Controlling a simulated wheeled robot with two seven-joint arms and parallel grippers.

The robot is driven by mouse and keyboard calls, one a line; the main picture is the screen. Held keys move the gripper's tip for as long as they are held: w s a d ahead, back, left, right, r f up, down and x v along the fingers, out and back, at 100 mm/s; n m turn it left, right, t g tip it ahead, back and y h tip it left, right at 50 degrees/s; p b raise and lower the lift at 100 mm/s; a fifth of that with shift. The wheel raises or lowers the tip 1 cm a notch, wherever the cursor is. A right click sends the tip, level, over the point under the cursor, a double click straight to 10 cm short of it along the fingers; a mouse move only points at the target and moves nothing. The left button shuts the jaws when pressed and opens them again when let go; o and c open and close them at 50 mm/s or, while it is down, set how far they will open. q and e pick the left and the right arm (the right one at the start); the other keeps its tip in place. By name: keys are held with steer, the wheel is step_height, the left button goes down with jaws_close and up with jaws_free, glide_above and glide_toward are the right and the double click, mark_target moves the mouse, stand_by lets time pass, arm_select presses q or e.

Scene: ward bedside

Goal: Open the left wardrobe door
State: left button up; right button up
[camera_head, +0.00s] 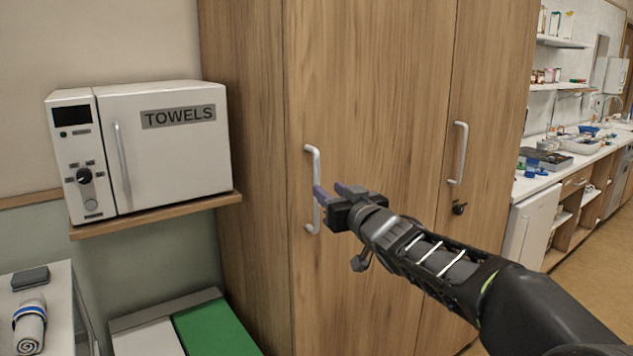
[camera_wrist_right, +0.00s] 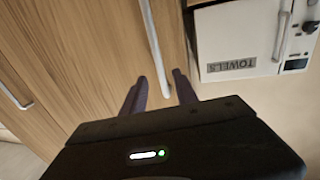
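The left wardrobe door (camera_head: 370,90) is wood-grained and closed, with a vertical pale bar handle (camera_head: 317,165) near its left edge. My right gripper (camera_head: 330,190) is at the middle of this handle, its two purple-grey fingers spread and pointing at the door. In the right wrist view the handle (camera_wrist_right: 153,40) runs between the two fingertips (camera_wrist_right: 159,78), with a gap visible on each side. Whether a finger touches the bar cannot be told. My left gripper is in neither view.
The right wardrobe door (camera_head: 490,100) has its own handle (camera_head: 460,150) and a dark lock. A white towel warmer (camera_head: 165,150) sits on a wooden shelf (camera_head: 160,216) to the left. A green-and-white lidded box (camera_head: 215,328) stands low in front, left of the wardrobe.

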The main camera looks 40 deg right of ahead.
mark_target(318, 182)
steer(key=x, duration=0.8)
steer(key=shift+s, duration=0.1)
steer(key=shift+c, duration=0.3)
jaws_close()
stand_by(1.0)
